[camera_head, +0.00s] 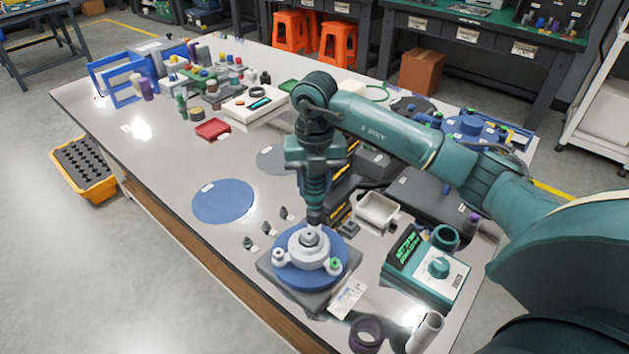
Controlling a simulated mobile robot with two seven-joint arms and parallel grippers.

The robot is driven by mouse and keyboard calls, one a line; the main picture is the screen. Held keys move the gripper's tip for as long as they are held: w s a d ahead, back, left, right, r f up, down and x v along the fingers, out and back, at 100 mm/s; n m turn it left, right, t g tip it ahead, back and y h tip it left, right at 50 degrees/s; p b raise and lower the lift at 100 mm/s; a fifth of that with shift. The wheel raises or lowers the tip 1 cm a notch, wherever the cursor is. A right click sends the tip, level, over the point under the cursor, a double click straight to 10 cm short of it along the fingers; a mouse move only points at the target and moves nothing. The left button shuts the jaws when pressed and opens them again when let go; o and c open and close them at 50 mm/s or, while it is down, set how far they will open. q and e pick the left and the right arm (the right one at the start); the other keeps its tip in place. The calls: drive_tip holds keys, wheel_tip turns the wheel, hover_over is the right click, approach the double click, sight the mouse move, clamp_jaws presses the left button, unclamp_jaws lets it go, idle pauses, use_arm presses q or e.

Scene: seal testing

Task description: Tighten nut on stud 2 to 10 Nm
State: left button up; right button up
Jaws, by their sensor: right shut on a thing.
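The test fixture is a blue round flange (287,277) on a dark square base (283,296), with a light grey ringed part (309,241) on top. A light grey stud or nut (278,254) sits at its left and a green-topped one (336,265) at its right. I cannot tell which is stud 2. My right gripper (316,163) is above the back of the fixture, pointing down, and shut on a teal upright tool (314,190). The tool's dark tip ends at the flange's back edge; contact is unclear, and whatever is under it is hidden.
A teal controller (428,268) with a lit green display and knob stands right of the fixture. A white tray (376,211) is behind it. Small dark parts (266,228) and a blue disc (223,201) lie to the left. The table's left front is clear.

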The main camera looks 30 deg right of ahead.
drive_tip(key=shift+f, duration=0.25)
idle(0.3)
drive_tip(key=shift+f, duration=0.15)
idle(0.7)
idle(0.5)
wheel_tip(320, 180, up, 5)
drive_tip(key=p, duration=0.3)
idle(0.6)
